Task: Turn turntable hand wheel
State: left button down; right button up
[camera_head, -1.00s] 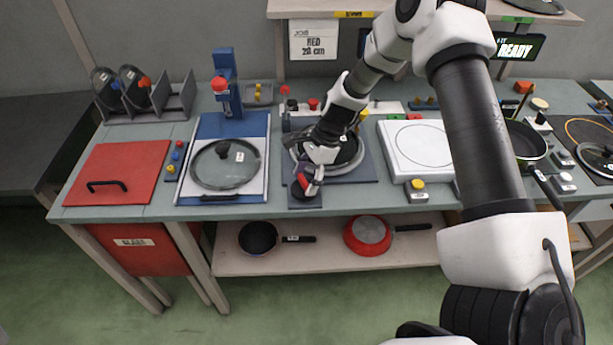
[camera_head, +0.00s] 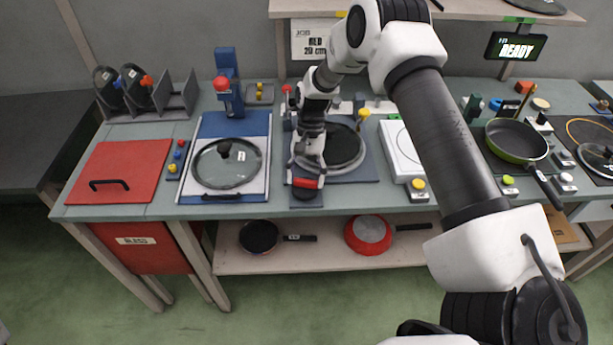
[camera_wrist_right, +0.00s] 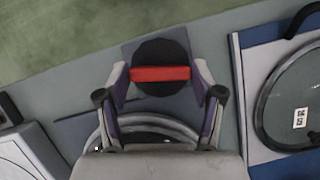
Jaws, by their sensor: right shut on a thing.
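The hand wheel is a black disc with a red bar across it, at the front left corner of the turntable's dark base. In the head view the red bar (camera_head: 308,183) lies about level, under my right gripper (camera_head: 308,172). In the right wrist view the black disc (camera_wrist_right: 160,50) shows whole behind the bar. My right gripper (camera_wrist_right: 160,76) is shut on the red bar, one finger at each end. The turntable (camera_head: 344,148) carries a dark round pan or plate; my wrist hides its left part. My left gripper is out of view.
Left of the turntable a glass lid (camera_head: 226,164) lies on a blue-edged white board. A white hot plate (camera_head: 399,146) stands to the right, partly behind my arm. A green-rimmed pan (camera_head: 516,141) is farther right. Red and black pans (camera_head: 368,234) lie on the lower shelf.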

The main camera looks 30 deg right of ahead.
jog(key=n, duration=0.2)
jog(key=n+g+h, duration=0.1)
jog(key=n, duration=0.2)
jog(key=shift+a+f+h, duration=0.1)
jog(key=shift+h, duration=0.2)
dwell(0.4)
jog(key=o, duration=1.1)
jog(key=shift+o, duration=0.2)
jog(key=v, duration=1.2)
jog(key=shift+w, duration=0.2)
